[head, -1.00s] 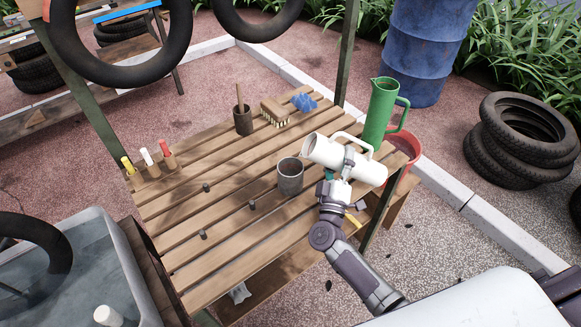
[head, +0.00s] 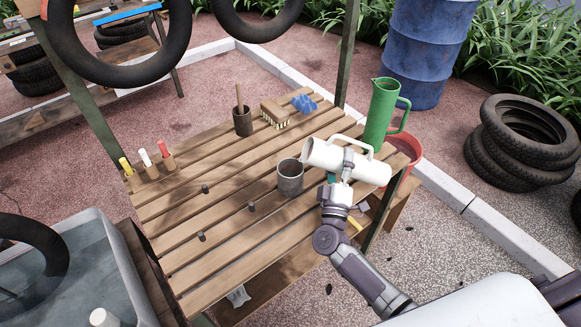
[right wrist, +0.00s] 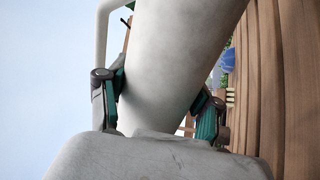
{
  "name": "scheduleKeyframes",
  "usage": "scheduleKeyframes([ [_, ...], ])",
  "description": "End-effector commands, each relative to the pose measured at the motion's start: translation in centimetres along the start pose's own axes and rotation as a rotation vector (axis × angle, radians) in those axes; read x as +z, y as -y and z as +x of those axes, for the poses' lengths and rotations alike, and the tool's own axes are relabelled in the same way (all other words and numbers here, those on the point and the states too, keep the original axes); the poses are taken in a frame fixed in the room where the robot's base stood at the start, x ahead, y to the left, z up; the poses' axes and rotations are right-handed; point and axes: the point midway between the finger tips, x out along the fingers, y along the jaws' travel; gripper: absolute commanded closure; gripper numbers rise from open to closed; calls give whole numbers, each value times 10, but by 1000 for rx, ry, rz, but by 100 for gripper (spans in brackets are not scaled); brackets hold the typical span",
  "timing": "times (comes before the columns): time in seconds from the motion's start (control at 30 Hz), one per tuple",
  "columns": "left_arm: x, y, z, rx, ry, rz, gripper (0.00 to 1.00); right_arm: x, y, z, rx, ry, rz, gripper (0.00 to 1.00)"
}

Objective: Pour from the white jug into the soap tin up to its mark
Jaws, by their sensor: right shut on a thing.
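The white jug (head: 366,168) lies tipped nearly level above the table's right part, its mouth towards the left. My right gripper (head: 345,172) is shut around its body; in the right wrist view both fingers (right wrist: 160,105) press on the jug (right wrist: 180,60) from either side. The grey soap tin (head: 290,180) stands upright on the slatted table, just left of and below the jug's mouth. No stream of liquid shows between them. The tin's mark and the level inside cannot be made out. My left gripper is not in view.
The green jug (head: 381,112) stands at the table's right corner, close behind the white jug. Several small dark pegs stick up from the slats (head: 215,220) left of the tin.

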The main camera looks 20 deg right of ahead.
Motion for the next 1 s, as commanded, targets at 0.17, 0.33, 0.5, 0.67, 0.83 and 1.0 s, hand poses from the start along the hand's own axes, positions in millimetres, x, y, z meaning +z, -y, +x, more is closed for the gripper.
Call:
scheduleKeyframes([
  [0.17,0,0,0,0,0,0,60,-2,-3,1,4,-11,-19,94],
  [0.33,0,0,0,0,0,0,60,-2,-3,2,4,-15,-31,94],
  [0.5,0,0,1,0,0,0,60,-2,-4,2,3,-18,-39,94],
  [0.67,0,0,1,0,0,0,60,-3,-4,2,3,-21,-47,94],
  [0.83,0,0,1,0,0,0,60,-3,-4,2,3,-23,-53,94],
  [1.0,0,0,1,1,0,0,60,-3,-5,2,3,-26,-59,94],
])
